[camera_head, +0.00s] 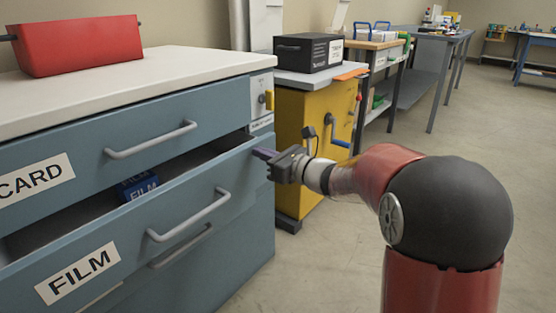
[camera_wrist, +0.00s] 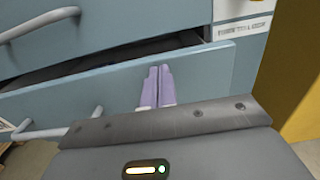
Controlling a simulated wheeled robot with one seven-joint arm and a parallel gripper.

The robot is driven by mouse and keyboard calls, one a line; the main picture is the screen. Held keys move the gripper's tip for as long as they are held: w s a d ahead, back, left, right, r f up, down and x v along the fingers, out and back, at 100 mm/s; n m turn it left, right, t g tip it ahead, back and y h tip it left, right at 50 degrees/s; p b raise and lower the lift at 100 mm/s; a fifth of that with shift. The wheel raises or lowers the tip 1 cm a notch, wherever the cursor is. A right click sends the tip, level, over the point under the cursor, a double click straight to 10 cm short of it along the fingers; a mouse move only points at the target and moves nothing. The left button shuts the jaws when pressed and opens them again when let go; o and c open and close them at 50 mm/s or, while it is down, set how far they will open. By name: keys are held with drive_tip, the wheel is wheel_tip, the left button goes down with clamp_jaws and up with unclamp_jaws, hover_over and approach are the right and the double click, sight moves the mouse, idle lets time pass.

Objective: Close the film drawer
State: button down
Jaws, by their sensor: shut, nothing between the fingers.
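The film drawer (camera_head: 120,240) is the blue-grey drawer labelled FILM, and it stands partly open below the CARD drawer. A blue FILM box (camera_head: 141,189) lies inside it, partly hidden by the drawer front. Its bar handle (camera_head: 190,216) is on the front. In the wrist view, the drawer's front panel (camera_wrist: 205,75) lies just ahead of my fingers. My gripper (camera_head: 263,154) is shut and empty at the right end of the drawer front, near its top edge. In the wrist view the two purple fingers (camera_wrist: 157,85) are together; whether they touch the panel is unclear.
The CARD drawer (camera_head: 100,130) above is shut. A red bin (camera_head: 82,45) sits on the cabinet's white top. A yellow cabinet (camera_head: 315,150) with a black machine (camera_head: 307,52) on top stands close to the right. The floor in front of the yellow cabinet is open.

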drive_tip(key=shift+w+a, duration=0.25)
drive_tip(key=shift+a, duration=0.05)
drive_tip(key=shift+w+a, duration=0.1)
drive_tip(key=x, duration=0.8)
drive_tip(key=shift+w+a, duration=0.15)
drive_tip(key=shift+w+a+r, duration=0.25)
